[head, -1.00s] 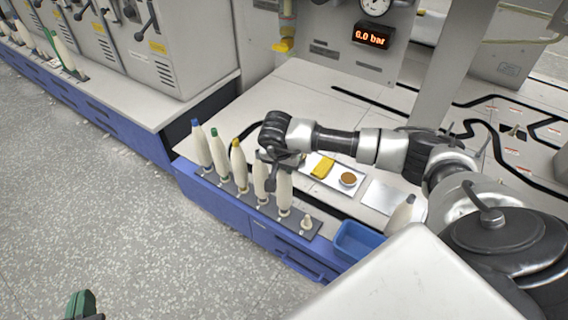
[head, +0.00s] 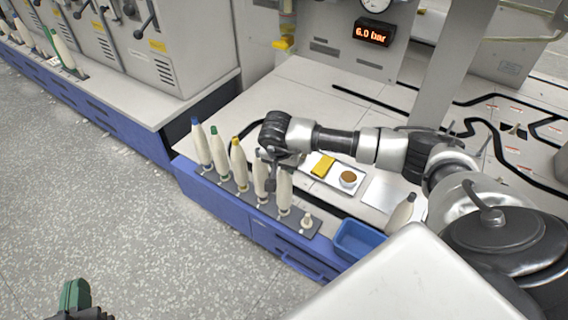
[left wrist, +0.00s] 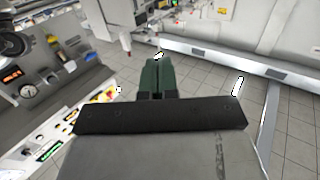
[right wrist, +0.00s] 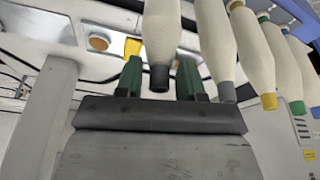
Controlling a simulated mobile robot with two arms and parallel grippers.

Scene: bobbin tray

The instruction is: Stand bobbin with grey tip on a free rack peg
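My right gripper (right wrist: 160,75) is open, with one green finger on each side of this bobbin's tip end and gaps showing beside the tip. In the head view my right gripper (head: 274,170) partly hides the bobbin tops. A free peg (head: 306,223) is at the rack's near right end. My left gripper (head: 75,295) is far off over the floor, its fingers (left wrist: 155,75) together and empty.
Bobbins with blue (head: 201,147), green (head: 217,155) and yellow (head: 239,165) tips, and another grey-tipped bobbin (right wrist: 215,40), stand on the rack. A blue bin (head: 358,240), a tray (head: 335,174) and a separate dark-tipped bobbin (head: 400,216) are to the right.

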